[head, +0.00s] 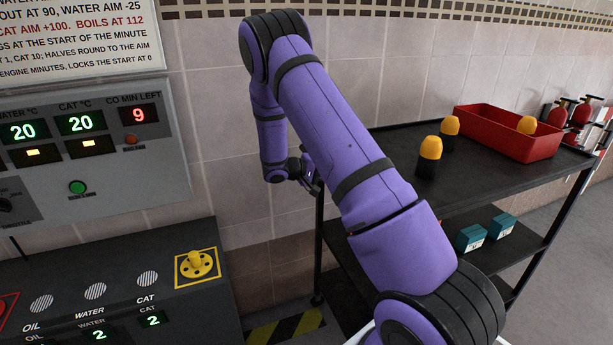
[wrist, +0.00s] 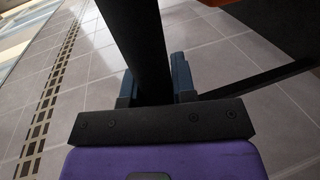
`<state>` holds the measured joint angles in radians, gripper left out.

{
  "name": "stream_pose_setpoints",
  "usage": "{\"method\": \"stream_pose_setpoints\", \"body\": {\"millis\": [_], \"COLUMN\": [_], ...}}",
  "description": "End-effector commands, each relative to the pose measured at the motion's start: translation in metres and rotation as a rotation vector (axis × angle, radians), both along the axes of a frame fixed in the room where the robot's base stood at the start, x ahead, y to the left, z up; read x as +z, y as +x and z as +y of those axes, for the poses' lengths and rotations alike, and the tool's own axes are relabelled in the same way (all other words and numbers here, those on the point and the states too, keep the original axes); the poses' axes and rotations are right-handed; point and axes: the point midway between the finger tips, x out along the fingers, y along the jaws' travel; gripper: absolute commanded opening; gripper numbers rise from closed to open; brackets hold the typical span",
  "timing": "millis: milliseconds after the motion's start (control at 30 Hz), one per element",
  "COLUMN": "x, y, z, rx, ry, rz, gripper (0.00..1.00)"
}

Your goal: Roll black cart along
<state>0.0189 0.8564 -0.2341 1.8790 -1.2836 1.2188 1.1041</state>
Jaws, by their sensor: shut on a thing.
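The black cart (head: 470,165) stands right of centre in the head view, against the tiled wall, with a flat top, lower shelves and thin black posts. My arm crosses in front of its left part. My gripper (head: 311,178) is at the cart's far left corner, small and partly hidden there. In the wrist view my gripper (wrist: 155,82) has one blue-grey finger on each side of a black post of the cart (wrist: 138,40) and is shut on it. The cart's near left side and some of its shelves are hidden behind my arm.
On the cart top are a red tray (head: 500,143) and two black bottles with yellow caps (head: 430,158); teal boxes (head: 472,237) sit on a lower shelf. A control console (head: 100,285) stands left. Red bottles (head: 583,112) are at far right. Yellow-black floor stripes (head: 285,328) lie between.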

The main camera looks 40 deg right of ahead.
Motion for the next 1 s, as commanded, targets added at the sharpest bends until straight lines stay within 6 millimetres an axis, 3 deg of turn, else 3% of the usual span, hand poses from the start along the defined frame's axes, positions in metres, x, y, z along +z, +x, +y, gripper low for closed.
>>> {"method": "stream_pose_setpoints", "body": {"millis": [100, 700, 1000], "x": [0.001, 0.001, 0.000], "y": [-0.012, -0.058, -0.079], "z": [-0.035, -0.197, -0.268], "rx": [-0.008, -0.006, -0.004], "ry": [-0.004, -0.004, -0.003], "rz": [0.001, 0.002, 0.002], "gripper": [0.00, 0.00, 0.00]}}
